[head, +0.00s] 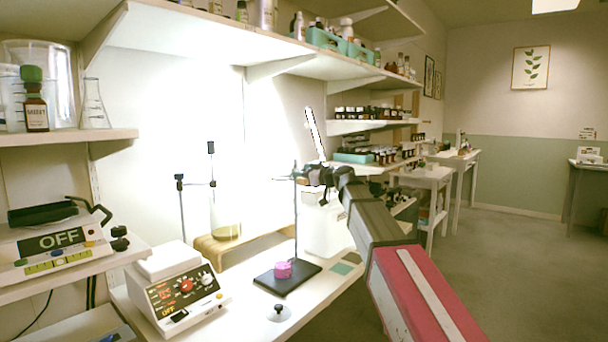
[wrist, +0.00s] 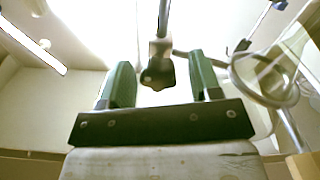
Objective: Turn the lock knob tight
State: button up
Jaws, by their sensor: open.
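In the wrist view a dark lock knob (wrist: 158,74) sits on a small clamp block (wrist: 160,47) on a thin metal rod (wrist: 163,14). My gripper (wrist: 160,60) is open, with one green finger on each side of the knob in the picture. Gaps show between the knob and both fingers, and I cannot tell how deep the knob lies between them. In the head view my gripper (head: 308,178) is beside the upright rod (head: 296,222) of a stand with a black base (head: 288,285). The knob cannot be made out there.
A pink object (head: 284,269) rests on the stand's base. A white device with dials (head: 178,290) stands to the left on the bench. Another thin stand (head: 182,215) and a flask (head: 226,228) are behind. Shelves (head: 205,35) hang above.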

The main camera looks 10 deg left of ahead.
jog(key=c, duration=0.9)
jog(key=shift+c, duration=0.2)
jog(key=shift+m, duration=0.3)
jog(key=m, duration=0.6)
jog(key=shift+w+d, duration=0.1)
jog(key=m, duration=0.7)
jog(key=shift+w+f, duration=0.1)
jog(key=shift+m, duration=0.3)
jog(key=o, duration=0.9)
